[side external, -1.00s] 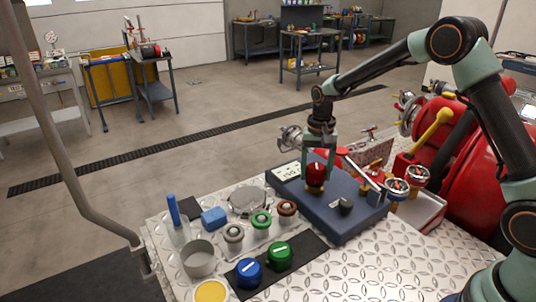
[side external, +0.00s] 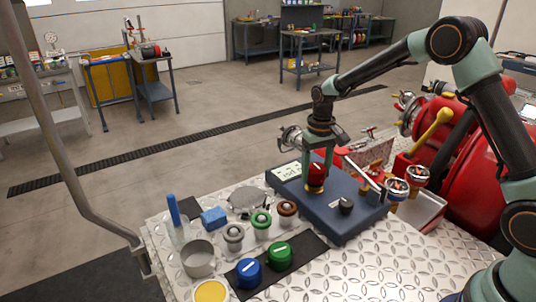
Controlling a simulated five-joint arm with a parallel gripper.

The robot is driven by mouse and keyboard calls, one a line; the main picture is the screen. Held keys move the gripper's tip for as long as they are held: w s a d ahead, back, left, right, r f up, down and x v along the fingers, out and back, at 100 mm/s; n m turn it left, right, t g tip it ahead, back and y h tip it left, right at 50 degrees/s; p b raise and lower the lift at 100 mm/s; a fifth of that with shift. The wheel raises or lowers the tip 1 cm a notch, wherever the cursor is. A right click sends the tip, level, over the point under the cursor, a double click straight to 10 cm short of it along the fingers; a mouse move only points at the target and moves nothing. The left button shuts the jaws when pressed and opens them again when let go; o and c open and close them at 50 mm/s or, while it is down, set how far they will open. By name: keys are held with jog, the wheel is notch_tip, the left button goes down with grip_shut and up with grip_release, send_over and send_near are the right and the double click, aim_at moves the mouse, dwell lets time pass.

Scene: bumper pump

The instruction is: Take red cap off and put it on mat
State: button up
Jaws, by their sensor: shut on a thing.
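The red cap (side external: 316,176) is on top of the blue-grey panel box, on the side toward its display. My gripper (side external: 317,168) points down over it and is shut on it, with fingers on either side. Whether the cap is clear of the box is hard to tell at this size. The dark mat (side external: 311,248) lies on the diamond-plate surface in front of the box. A blue cap (side external: 249,271) and a green cap (side external: 280,255) stand on the mat.
The panel box (side external: 345,226) has a small display (side external: 287,172) and a black knob (side external: 345,206). Ringed fittings (side external: 261,222), a metal cup (side external: 198,259) and a yellow-filled dish (side external: 210,291) stand left of the mat. Gauges (side external: 397,189) and red piping are at right.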

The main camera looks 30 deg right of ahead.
aim_at(317, 166)
jog(key=n, duration=0.2)
jog(key=shift+n, duration=0.3)
jog(key=shift+r, duration=0.15)
jog(key=shift+r, duration=0.35)
jog(key=shift+r, duration=0.35)
jog(key=shift+r, duration=0.35)
jog(key=shift+r, duration=0.35)
jog(key=shift+r, duration=2)
